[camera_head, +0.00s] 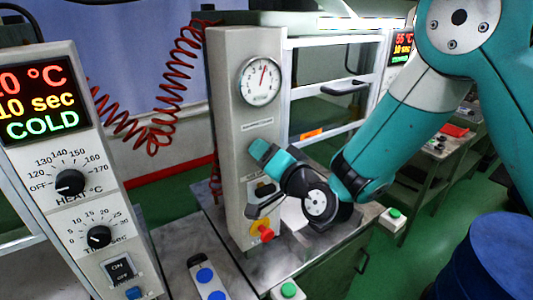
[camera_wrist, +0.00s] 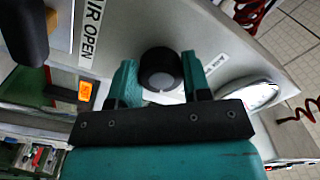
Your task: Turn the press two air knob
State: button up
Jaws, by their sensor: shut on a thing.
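The press two panel is a tall pale grey column (camera_head: 228,130) in the middle of the head view. In the wrist view, the air knob (camera_wrist: 160,68) is round and black and stands between the two teal fingers of my gripper (camera_wrist: 160,80), which touch its sides. In the head view my gripper (camera_head: 262,152) is against the column's front face, below the gauge, and the knob is hidden there. The pressure gauge (camera_head: 260,80) has a red needle pointing up and slightly right; its dial also shows edge-on in the wrist view (camera_wrist: 248,95).
Below my gripper are a black lever (camera_head: 262,206) and a red knob (camera_head: 265,233) on yellow. A heater control box (camera_head: 90,180) reading COLD stands at left. A red coiled hose (camera_head: 155,130) hangs behind. A blue barrel (camera_head: 490,262) is at lower right.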

dwell(0.5)
jog(key=o, duration=0.9)
jog(key=shift+b+v, duration=8.7)
jog(key=shift+b, duration=2.05)
